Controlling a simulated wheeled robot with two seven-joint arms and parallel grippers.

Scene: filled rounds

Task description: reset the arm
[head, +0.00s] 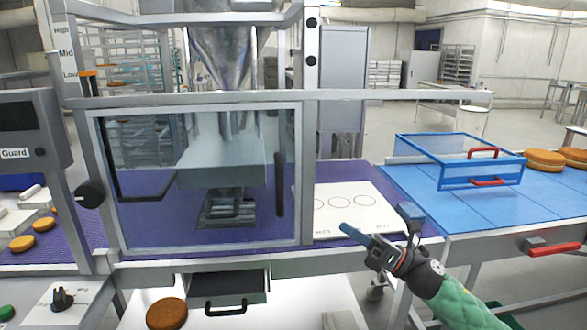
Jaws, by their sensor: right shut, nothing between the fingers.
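My right arm, in a green sleeve, comes in from the lower right in the head view. Its gripper (356,235) is shut and empty, pointing left over the front edge of the white sheet (347,205) marked with circles. It holds nothing, and whether it touches the sheet is hard to tell. My left gripper is not in view.
A metal-framed machine with a clear guard (200,180) stands left of my gripper. A blue clear-sided frame with red handles (460,163) sits on the blue table (450,207) at right. Brown rounds (545,158) lie beyond it. Another round (166,313) is low in front.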

